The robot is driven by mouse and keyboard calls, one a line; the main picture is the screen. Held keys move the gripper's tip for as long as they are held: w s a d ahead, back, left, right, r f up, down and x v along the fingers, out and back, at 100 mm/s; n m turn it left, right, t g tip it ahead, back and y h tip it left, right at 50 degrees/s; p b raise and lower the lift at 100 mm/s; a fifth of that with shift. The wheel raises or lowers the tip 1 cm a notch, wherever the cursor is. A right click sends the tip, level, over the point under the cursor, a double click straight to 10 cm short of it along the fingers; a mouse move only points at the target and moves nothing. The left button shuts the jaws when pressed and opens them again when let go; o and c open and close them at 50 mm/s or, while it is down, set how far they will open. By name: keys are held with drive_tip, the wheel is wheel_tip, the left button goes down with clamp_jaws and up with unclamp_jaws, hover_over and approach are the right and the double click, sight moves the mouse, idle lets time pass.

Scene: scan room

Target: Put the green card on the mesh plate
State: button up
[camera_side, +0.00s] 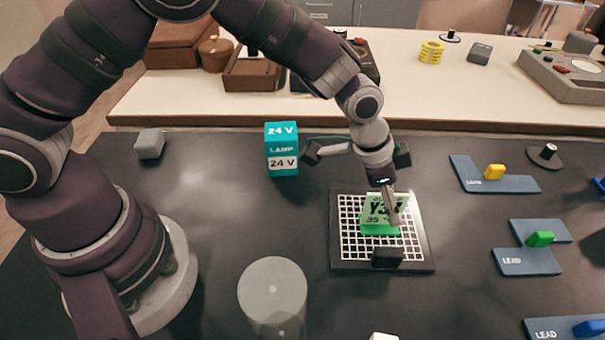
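The green card (372,211) is pale green with dark print and a brighter green strip along its bottom. It looks upright or slightly tilted at the middle of the mesh plate (347,246), a white grid in a dark frame. I cannot tell whether its lower edge touches the grid. My gripper (391,210) points down at the card from above. One finger crosses in front of the card's right part. The other finger is hidden, so I cannot see whether the fingers are closed on the card.
A teal lamp box (282,149) stands left of the plate, and a clear cylinder (272,292) stands at the front. A small black block (387,257) sits at the plate's front edge. Blue lead pads (527,262) with coloured plugs lie at right. Dark table is free left of the plate.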

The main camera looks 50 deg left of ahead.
drive_tip(key=v, duration=1.2)
drive_tip(key=s+a+r+n+t+y, duration=0.1)
drive_tip(key=s+a+r+n, duration=0.2)
drive_tip(key=s+a, duration=0.3)
drive_tip(key=s+a+r+n+t+y, duration=0.1)
drive_tip(key=s+a+r+n+y, duration=0.1)
drive_tip(key=s+a+n, duration=0.4)
drive_tip(key=a, duration=0.3)
drive_tip(key=shift+s+r, duration=0.3)
drive_tip(key=shift+r, duration=0.05)
